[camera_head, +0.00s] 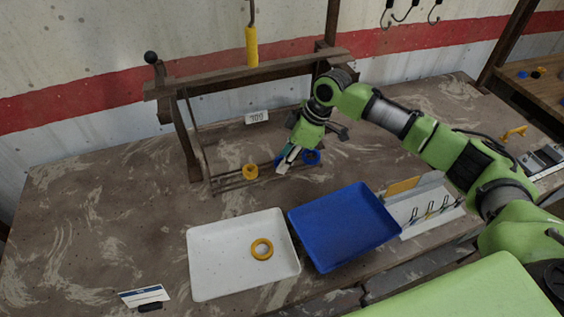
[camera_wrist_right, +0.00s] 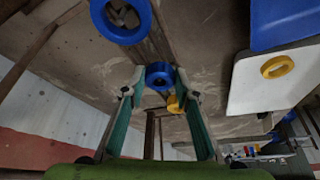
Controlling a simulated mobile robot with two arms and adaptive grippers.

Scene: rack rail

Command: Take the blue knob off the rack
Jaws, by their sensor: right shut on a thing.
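My right gripper (camera_head: 286,163) reaches down to the low rails of the rack (camera_head: 222,184). In the right wrist view its two fingers (camera_wrist_right: 162,78) are closed on a blue ring-shaped knob (camera_wrist_right: 158,70). That knob is mostly hidden by the fingers in the head view, with only a little blue (camera_head: 279,161) showing. I cannot tell whether it is still on the rail. A second blue knob (camera_head: 312,157) is on the rack just right of the gripper and shows large in the wrist view (camera_wrist_right: 121,22). A yellow knob (camera_head: 250,171) is on the rails to the left. My left gripper is not in view.
A white tray (camera_head: 205,269) holding a yellow ring (camera_head: 262,249) and an empty blue tray (camera_head: 345,225) stand in front of the rack. A small tool stand (camera_head: 425,208) is right of the blue tray. A yellow handle (camera_head: 252,47) hangs above the rack's wooden beam (camera_head: 240,76).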

